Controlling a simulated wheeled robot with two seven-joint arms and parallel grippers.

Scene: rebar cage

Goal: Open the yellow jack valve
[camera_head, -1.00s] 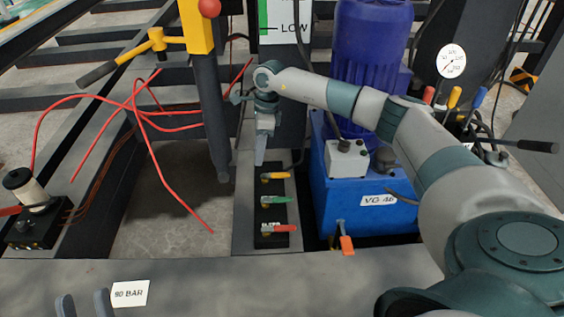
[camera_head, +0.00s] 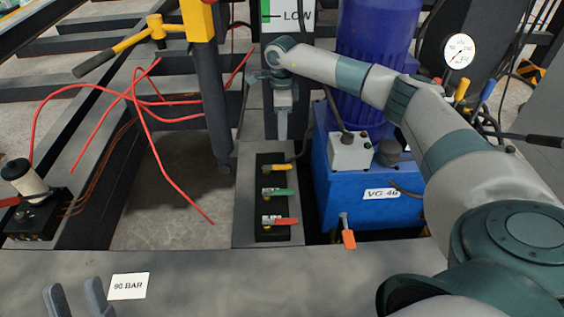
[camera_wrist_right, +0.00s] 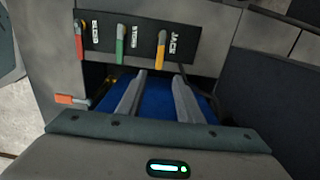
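The yellow jack valve (camera_head: 279,167) is the farthest of three lever valves on a black block, its lever lying across to the right. In the right wrist view the yellow lever (camera_wrist_right: 161,50) is beside the label JACK, just beyond the fingertips and roughly in line with the gap between them. My right gripper (camera_head: 282,133) is behind and above the valve in the head view, apart from it. In the wrist view its fingers (camera_wrist_right: 160,75) are spread and empty. My left gripper (camera_head: 75,290) is at the bottom left, fingers apart and empty, far from the valves.
The green lever (camera_head: 280,191) and red lever (camera_head: 284,221) share the block. A blue tank (camera_head: 365,205) stands close on the right, with an orange-handled lever (camera_head: 348,238) at its front. Red hoses (camera_head: 160,160) hang over the open gap on the left.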

